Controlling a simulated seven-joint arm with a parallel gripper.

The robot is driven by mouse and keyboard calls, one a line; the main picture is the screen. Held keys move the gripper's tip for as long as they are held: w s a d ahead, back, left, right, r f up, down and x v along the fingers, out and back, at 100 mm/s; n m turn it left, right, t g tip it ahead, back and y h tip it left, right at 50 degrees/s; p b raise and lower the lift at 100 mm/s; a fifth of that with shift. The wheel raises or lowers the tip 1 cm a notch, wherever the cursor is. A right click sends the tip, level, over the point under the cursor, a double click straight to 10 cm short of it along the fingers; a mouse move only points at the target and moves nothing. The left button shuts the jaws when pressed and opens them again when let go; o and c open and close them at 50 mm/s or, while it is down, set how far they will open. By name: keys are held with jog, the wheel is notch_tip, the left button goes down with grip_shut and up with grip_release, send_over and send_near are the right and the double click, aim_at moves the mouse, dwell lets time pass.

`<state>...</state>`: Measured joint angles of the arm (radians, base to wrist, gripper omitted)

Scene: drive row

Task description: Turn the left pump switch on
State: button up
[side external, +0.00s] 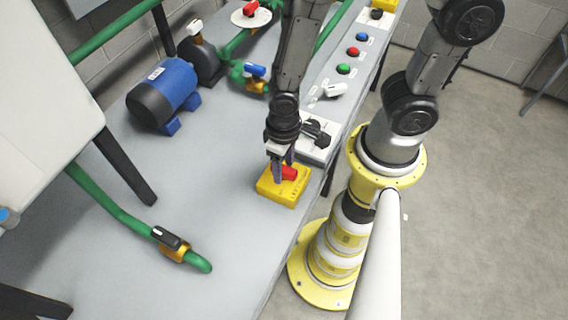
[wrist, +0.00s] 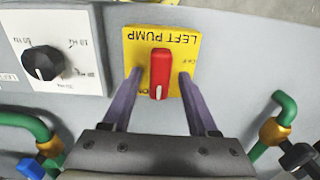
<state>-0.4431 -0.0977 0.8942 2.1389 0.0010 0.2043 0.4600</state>
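The left pump switch is a yellow box (side external: 291,192) on the grey bench, with a red handle (side external: 289,173) on top. In the wrist view the yellow plate (wrist: 135,45) reads LEFT PUMP upside down. Its red handle (wrist: 160,70) stands upright in that picture, with a white mark at its lower end. The small position labels are hard to read. My gripper (wrist: 160,78) is open, with one finger on each side of the handle and visible gaps to it. In the side view my gripper (side external: 281,170) is low over the box and partly hides the handle.
A white panel with a black dial (wrist: 43,64) sits beside the switch. Colored buttons (side external: 343,69) line the bench edge farther back. A blue motor (side external: 163,92) and green pipes (side external: 110,205) with valves stand on the bench. The bench front is clear.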

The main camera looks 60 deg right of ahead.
aim_at(284, 168)
jog(key=shift+r, duration=0.1)
notch_tip(284, 168, up, 14)
jog(key=shift+f, duration=0.2)
dwell(0.5)
jog(key=w+d+r+m+t, duration=0.2)
jog(key=d+r+t, duration=0.3)
jog(key=r, duration=0.5)
jog(key=s+d+r+n, duration=0.2)
jog(key=s+d+r, duration=0.2)
jog(key=s, duration=0.1)
jog(key=shift+s+d+t, duration=0.25)
jog(key=shift+s+t, duration=0.05)
jog(key=shift+s, duration=0.05)
